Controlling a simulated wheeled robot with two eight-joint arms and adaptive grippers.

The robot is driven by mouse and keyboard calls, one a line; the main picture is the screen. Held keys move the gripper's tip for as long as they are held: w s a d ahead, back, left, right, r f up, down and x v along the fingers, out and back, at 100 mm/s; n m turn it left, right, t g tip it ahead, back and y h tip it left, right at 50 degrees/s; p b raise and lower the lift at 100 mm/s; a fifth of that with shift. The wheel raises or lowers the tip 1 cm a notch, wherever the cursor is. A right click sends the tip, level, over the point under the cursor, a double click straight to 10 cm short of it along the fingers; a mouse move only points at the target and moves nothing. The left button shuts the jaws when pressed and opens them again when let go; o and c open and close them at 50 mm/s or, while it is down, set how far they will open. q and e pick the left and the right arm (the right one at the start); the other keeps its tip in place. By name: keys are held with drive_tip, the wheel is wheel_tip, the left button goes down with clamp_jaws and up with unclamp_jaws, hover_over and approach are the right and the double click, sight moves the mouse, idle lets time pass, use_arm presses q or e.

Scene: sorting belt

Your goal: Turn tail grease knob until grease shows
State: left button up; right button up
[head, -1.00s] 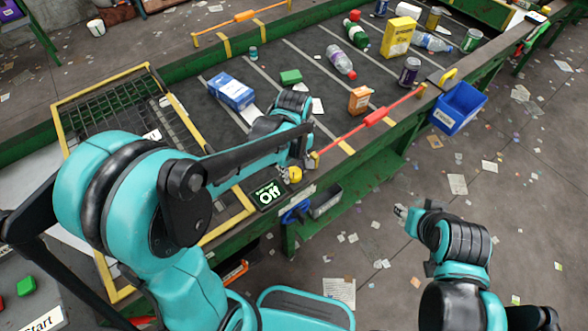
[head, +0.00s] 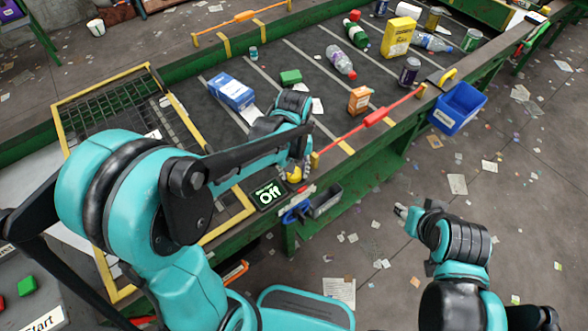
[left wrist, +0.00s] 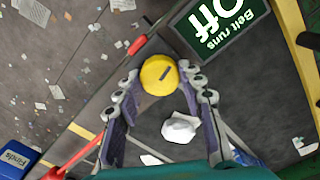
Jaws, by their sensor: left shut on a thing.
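In the head view the knob (head: 294,175) is a small yellow spot at the belt's near edge, partly hidden by my left gripper (head: 299,172). I cannot make out any grease around it. My right gripper (head: 402,212) hangs over the floor, away from the belt; its fingers are too small to read.
A sign reading "Off" (head: 267,194) is beside the knob. A red pull bar (head: 374,118) runs along the near edge. Several bottles, cans and boxes lie on the belt (head: 300,60). A blue bin (head: 458,106) hangs at the right; a yellow-framed mesh guard (head: 105,82) is at left.

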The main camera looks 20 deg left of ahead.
use_arm(q)
drive_tip(key=shift+m, duration=0.3)
drive_tip(key=o, duration=1.2)
wheel_tip(320, 180, up, 12)
idle(0.3)
